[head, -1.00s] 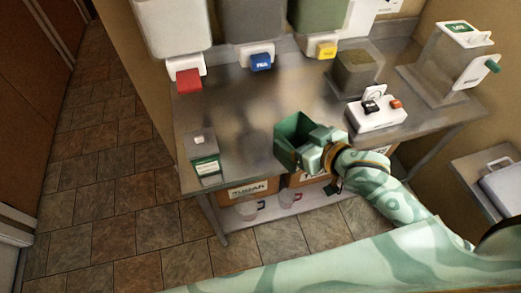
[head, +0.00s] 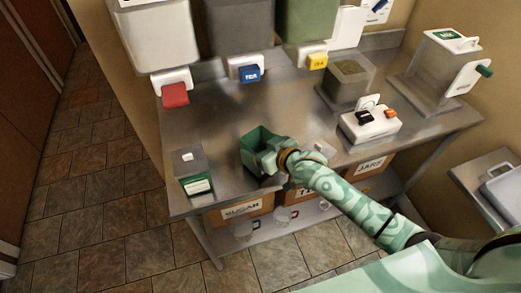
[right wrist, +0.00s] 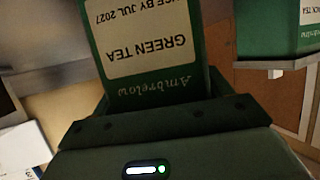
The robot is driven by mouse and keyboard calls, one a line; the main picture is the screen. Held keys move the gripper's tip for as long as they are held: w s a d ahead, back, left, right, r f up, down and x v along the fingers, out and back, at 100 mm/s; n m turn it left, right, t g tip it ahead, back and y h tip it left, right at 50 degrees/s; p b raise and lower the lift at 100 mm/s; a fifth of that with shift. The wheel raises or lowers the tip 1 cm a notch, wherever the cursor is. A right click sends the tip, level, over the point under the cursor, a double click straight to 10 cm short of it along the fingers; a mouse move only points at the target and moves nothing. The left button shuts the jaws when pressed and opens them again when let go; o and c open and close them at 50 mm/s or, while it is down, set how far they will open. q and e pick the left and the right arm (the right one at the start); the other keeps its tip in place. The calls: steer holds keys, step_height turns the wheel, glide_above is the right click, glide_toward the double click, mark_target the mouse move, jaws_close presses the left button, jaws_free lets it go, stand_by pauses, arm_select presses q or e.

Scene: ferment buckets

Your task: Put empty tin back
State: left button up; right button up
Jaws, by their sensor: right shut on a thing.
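The empty tin (head: 250,146) is green, open at the top and without a lid. My right gripper (head: 268,158) is shut on its right side in the head view. In the right wrist view the tin's label (right wrist: 143,38) reads "Green tea" upside down, between the jaws. The tin is over the steel table near its front edge; I cannot tell whether it touches the top. A second, lidded tin (head: 193,172) stands at the front left corner, apart from it; its green side also shows in the right wrist view (right wrist: 266,32). My left gripper is out of view.
Dispensers with red (head: 175,94), blue (head: 249,73) and yellow (head: 318,61) taps line the back. A white device (head: 369,124) and a clear box (head: 349,82) stand at the right. The table's left middle is clear. Crates (head: 243,210) sit below.

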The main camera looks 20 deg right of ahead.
steer(key=shift+f, duration=0.5)
steer(key=shift+f, duration=0.1)
steer(key=o, duration=1.1)
steer(key=shift+o, duration=0.2)
steer(key=shift+s+d+r, duration=0.15)
steer(key=shift+s+r, duration=0.05)
steer(key=shift+s, duration=0.1)
steer(key=p+v, duration=0.2)
steer(key=v, duration=0.9)
steer(key=shift+s+d+p, duration=0.15)
steer(key=shift+s+p, duration=0.05)
steer(key=shift+p, duration=0.2)
